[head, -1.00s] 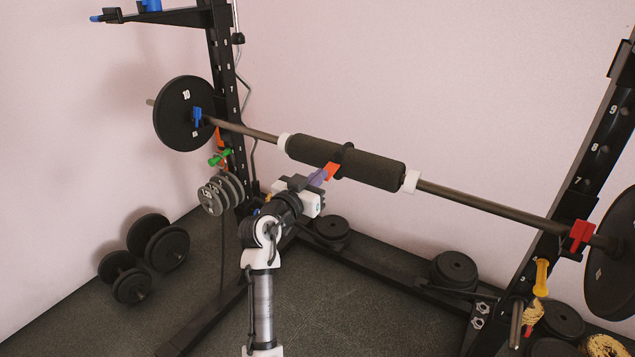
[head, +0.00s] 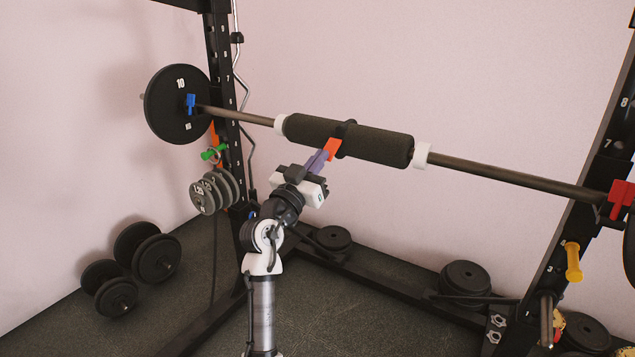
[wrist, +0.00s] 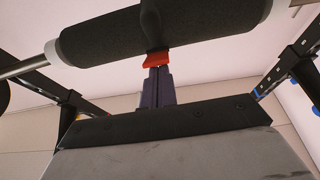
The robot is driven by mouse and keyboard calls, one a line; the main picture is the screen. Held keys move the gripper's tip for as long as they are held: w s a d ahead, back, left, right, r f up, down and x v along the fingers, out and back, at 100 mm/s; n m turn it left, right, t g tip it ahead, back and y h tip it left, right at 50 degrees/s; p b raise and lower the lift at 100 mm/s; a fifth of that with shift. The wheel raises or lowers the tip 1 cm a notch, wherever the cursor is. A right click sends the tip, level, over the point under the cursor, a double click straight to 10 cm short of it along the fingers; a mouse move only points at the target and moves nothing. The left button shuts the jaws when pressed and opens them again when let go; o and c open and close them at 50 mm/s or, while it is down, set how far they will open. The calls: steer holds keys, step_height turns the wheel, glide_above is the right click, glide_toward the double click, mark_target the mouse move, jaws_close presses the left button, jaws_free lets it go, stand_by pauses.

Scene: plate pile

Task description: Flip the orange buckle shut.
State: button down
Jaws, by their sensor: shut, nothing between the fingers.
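The orange buckle (head: 333,146) sits on a black strap around the dark foam pad (head: 378,146) on the barbell. In the wrist view the buckle (wrist: 158,61) shows as an orange-red piece under the strap (wrist: 152,25), at the underside of the pad (wrist: 195,30). My gripper (head: 319,160) is shut and empty, its purple fingers pointing up at the buckle. In the wrist view the fingertips (wrist: 158,72) are right below the buckle and look to touch it. I cannot tell whether the buckle is fully closed.
The barbell (head: 510,178) rests across the rack. A black plate (head: 178,104) is on its left end, and a red clip (head: 620,198) is at the right. Dumbbells (head: 147,250) lie on the floor at left. Plates (head: 465,278) lie by the rack's base.

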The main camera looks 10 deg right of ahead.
step_height(320, 180, down, 4)
steer(key=w+d+t+h+b, duration=0.2)
steer(key=t+h+b, duration=0.1)
steer(key=b, duration=1.8)
steer(key=s+a+p, duration=0.2)
steer(key=s+a, duration=0.7)
steer(key=shift+a+f, duration=0.15)
steer(key=shift+f, duration=0.3)
